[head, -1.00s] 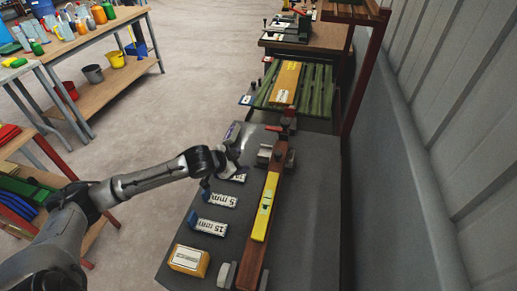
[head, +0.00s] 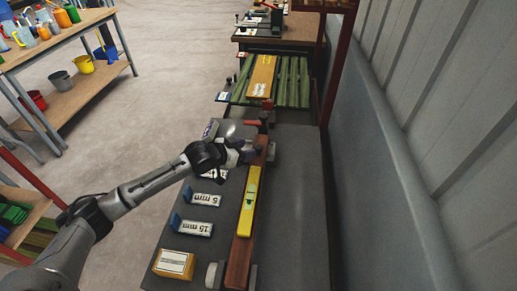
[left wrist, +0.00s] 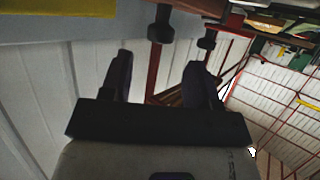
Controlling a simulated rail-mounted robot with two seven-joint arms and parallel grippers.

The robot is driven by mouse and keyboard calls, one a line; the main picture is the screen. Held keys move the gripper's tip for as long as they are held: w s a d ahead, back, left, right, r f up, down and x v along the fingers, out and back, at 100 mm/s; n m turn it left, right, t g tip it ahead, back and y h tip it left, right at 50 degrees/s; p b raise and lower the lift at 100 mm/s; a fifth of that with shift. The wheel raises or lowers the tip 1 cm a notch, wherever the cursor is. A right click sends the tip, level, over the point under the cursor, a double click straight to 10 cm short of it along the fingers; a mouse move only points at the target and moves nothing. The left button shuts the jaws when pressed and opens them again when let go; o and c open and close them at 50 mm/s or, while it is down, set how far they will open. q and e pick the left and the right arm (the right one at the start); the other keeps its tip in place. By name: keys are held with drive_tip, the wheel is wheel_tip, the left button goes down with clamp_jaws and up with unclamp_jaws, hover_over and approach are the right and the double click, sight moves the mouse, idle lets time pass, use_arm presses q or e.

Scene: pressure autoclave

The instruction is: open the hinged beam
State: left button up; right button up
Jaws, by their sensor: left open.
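The wooden beam (head: 238,262) lies lengthwise on the grey table, with a yellow spirit level (head: 249,200) on top of it. Grey metal blocks flank its near end. A small red and dark fitting (head: 264,120) stands by its far end. My left gripper (head: 252,153) is at the far part of the beam, over its left side, and partly hides it. Whether it touches the beam cannot be told. In the left wrist view its two dark fingers (left wrist: 163,82) are apart with nothing seen between them. My right gripper is not in view.
Labelled spacer blocks, including the 5 mm block (head: 202,200) and 15 mm block (head: 195,227), lie left of the beam near a yellow box (head: 174,264). A green slatted stand (head: 290,82) is beyond. The table right of the beam is clear; a wall (head: 420,120) bounds the right.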

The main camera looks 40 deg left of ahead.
sight(258, 147)
use_arm(q)
drive_tip(key=shift+b+x, duration=0.75)
drive_tip(key=shift+x, duration=2.4)
clamp_jaws()
